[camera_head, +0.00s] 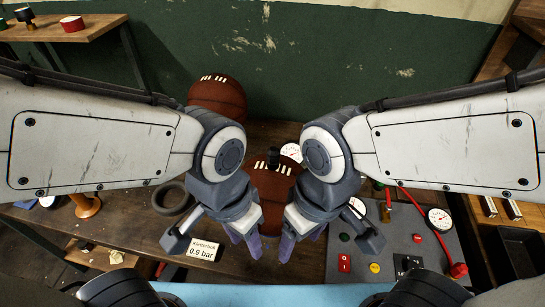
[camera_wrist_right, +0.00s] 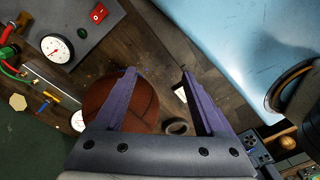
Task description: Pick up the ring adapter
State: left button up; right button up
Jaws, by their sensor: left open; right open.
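No part is clearly marked as the ring adapter. A dark ring (camera_head: 160,204) lies flat on the wooden table, left of my left gripper; a dark ring (camera_wrist_right: 176,127) also shows between the fingers in the right wrist view. I cannot tell whether it is the adapter. My left gripper (camera_head: 243,238) is open and empty, its purple fingers pointing down before the middle leather ball (camera_head: 270,205). My right gripper (camera_head: 302,240) is open and empty to the right of it, also seen in the right wrist view (camera_wrist_right: 158,72). The grippers and forearms hide parts of the ball and table.
A second leather ball (camera_head: 217,95) sits behind my left arm. A card reading 0.9 bar (camera_head: 202,250) stands at the front. A grey control panel (camera_head: 405,240) with gauge, buttons and red hose is right.

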aim_at(274, 154)
jog(key=z, duration=0.25)
jog(key=k, duration=0.6)
jog(key=z, duration=0.55)
jog(key=k, duration=0.6)
jog(key=u, duration=0.7)
jog(key=i, duration=0.6)
jog(key=u, duration=0.7)
jog(key=i, duration=0.45)
jog(key=u, duration=0.1)
